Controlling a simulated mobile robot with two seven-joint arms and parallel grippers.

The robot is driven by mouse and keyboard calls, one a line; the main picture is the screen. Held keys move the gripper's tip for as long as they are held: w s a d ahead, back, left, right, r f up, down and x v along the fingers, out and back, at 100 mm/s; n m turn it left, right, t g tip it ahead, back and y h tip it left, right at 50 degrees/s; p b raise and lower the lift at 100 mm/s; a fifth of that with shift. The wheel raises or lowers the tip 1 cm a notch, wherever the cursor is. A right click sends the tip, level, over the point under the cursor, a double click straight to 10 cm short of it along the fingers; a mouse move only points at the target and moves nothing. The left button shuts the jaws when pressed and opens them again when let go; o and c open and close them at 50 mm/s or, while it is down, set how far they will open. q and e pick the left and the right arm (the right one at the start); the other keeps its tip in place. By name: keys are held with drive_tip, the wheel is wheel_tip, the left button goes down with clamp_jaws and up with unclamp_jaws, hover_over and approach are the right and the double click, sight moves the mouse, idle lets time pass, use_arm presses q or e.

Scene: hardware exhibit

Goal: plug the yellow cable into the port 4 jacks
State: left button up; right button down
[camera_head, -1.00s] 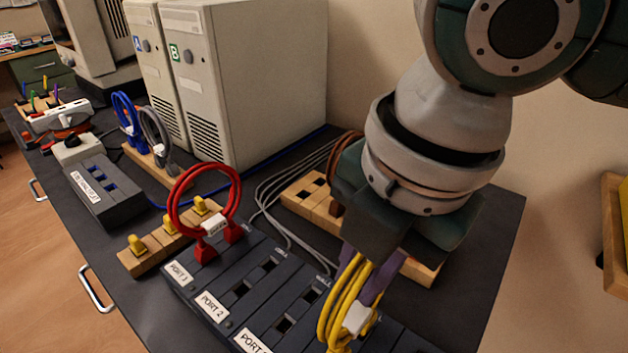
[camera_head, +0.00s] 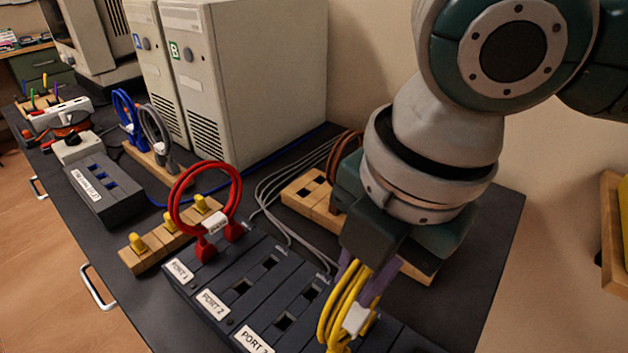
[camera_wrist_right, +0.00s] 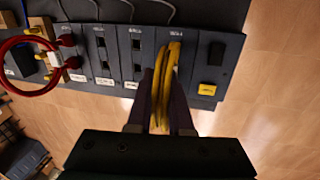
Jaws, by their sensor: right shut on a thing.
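The yellow cable (camera_head: 345,305) is a looped bundle with a white tag, at the bottom centre-right of the head view. My right gripper (camera_head: 372,278) is shut on it, with purple fingers on either side. In the wrist view, the yellow cable (camera_wrist_right: 166,80) runs between the fingers and reaches over the dark port module right of port 3. That port 4 module (camera_wrist_right: 190,50) is partly covered by the cable, so its jacks are hidden. I cannot tell whether the plugs touch or sit in them. My left gripper is not in view.
A red cable (camera_head: 178,205) stands plugged into port 1. Ports 2 and 3 (camera_head: 283,322) show empty sockets. Computer towers (camera_head: 250,80) stand behind. Grey cables run behind the ports.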

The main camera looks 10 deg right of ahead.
drive_tip(key=shift+f, duration=0.35)
idle(0.7)
drive_tip(key=shift+c, duration=0.5)
unclamp_jaws()
idle(0.5)
drive_tip(key=shift+r+p, duration=0.15)
drive_tip(key=shift+p, duration=0.15)
drive_tip(key=r+p, duration=0.2)
drive_tip(key=p, duration=0.1)
drive_tip(key=r+p, duration=0.2)
drive_tip(key=p, duration=0.1)
drive_tip(key=s+r+p, duration=0.1)
drive_tip(key=r+p, duration=0.2)
drive_tip(key=shift+d, duration=0.4)
idle(0.4)
